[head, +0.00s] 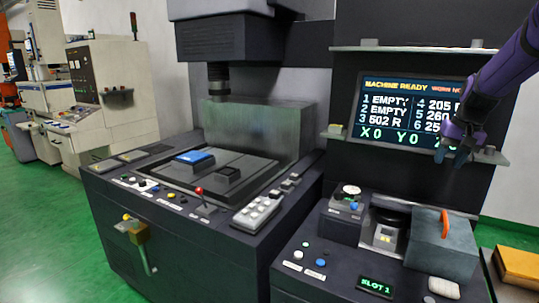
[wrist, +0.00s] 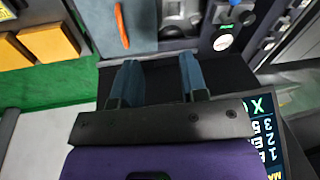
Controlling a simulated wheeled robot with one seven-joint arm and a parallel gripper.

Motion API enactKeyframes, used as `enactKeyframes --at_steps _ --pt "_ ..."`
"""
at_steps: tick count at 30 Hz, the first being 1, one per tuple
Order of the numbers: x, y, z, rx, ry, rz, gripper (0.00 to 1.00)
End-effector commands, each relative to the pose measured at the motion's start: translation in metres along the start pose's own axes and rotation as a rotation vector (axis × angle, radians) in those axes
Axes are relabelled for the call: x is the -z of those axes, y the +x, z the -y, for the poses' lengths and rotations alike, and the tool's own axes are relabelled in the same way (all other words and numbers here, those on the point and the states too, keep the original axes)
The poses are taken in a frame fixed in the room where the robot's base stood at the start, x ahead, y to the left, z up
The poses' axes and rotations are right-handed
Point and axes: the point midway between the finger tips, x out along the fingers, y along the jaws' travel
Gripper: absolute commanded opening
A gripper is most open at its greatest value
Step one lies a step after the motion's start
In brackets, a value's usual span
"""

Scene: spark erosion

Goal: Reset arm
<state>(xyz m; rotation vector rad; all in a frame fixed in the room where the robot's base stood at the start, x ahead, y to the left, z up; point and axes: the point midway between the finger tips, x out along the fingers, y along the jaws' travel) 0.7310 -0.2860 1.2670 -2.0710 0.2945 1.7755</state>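My purple arm reaches in from the upper right in the head view. My gripper (head: 456,154) hangs in front of the right side of the display screen (head: 398,110), covering part of its text. In the wrist view the two blue-grey fingers of my gripper (wrist: 158,84) stand well apart. Nothing shows between them except dark panel behind, so the gripper is open and empty.
A shelf (head: 345,133) runs below the screen near my gripper. The machine tank (head: 258,125) stands left. Green floor is free at far left.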

Motion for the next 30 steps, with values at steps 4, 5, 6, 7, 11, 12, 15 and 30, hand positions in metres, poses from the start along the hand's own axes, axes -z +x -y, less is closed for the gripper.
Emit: enactKeyframes --at_steps 4,5,6,7,11,12,15,30 --pt "-0.045 -0.033 0.034 -0.006 -0.065 -0.039 0.40" --pt "-0.055 -0.038 0.039 -0.007 -0.077 -0.047 0.40" --pt "-0.067 -0.045 0.046 -0.009 -0.093 -0.056 0.40" --pt "-0.077 -0.050 0.051 -0.010 -0.105 -0.064 0.40" --pt "-0.120 -0.067 0.070 -0.015 -0.160 -0.094 0.40" --pt "-0.133 -0.072 0.074 -0.016 -0.175 -0.104 0.40" --pt "-0.167 -0.082 0.083 -0.019 -0.217 -0.130 0.40" --pt "-0.323 -0.089 0.089 -0.027 -0.408 -0.267 0.40"
